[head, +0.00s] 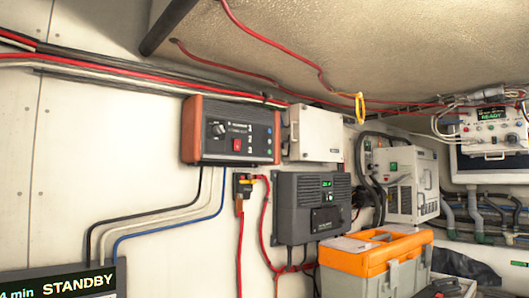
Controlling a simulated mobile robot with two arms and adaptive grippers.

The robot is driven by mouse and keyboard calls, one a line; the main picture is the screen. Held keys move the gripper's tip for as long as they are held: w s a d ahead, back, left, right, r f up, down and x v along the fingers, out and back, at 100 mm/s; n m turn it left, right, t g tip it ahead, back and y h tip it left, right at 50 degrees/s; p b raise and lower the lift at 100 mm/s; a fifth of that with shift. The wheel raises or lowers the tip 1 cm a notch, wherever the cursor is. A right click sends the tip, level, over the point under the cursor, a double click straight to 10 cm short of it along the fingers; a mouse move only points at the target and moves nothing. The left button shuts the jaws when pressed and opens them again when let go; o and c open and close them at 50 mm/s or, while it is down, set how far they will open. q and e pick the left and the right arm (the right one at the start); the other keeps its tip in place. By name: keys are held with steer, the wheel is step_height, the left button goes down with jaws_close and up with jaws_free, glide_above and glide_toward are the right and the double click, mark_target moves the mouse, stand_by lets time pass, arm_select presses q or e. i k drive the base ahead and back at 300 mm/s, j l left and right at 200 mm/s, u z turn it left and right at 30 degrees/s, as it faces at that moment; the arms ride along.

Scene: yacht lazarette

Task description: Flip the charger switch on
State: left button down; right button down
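A dark panel box with orange ends (190,130) is mounted on the white wall, left of centre in the head view. It has a black rotary knob (218,129), a red rocker switch (237,145) and several small buttons at its right. It may be the charger; its label is too small to read. I cannot tell which way the red switch is set. A dark grey finned unit (290,210) with a lit green display hangs below right of it. Neither of my grippers is in view.
An orange and grey toolbox (360,262) stands at lower right, before the finned unit. A white cabinet (425,185) and a panel reading READY (490,115) are farther right. A STANDBY display (78,281) is at bottom left. Cables and hoses run along the wall.

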mark_target(236, 147)
steer(key=i+l, duration=0.15)
steer(key=l, duration=0.2)
steer(key=i+l, duration=0.1)
steer(key=l, duration=0.25)
steer(key=i+l+u, duration=0.1)
steer(key=l, duration=0.25)
steer(key=i+l, duration=0.2)
steer(key=l, duration=0.15)
steer(key=i+l+u, duration=0.1)
steer(key=l, duration=0.25)
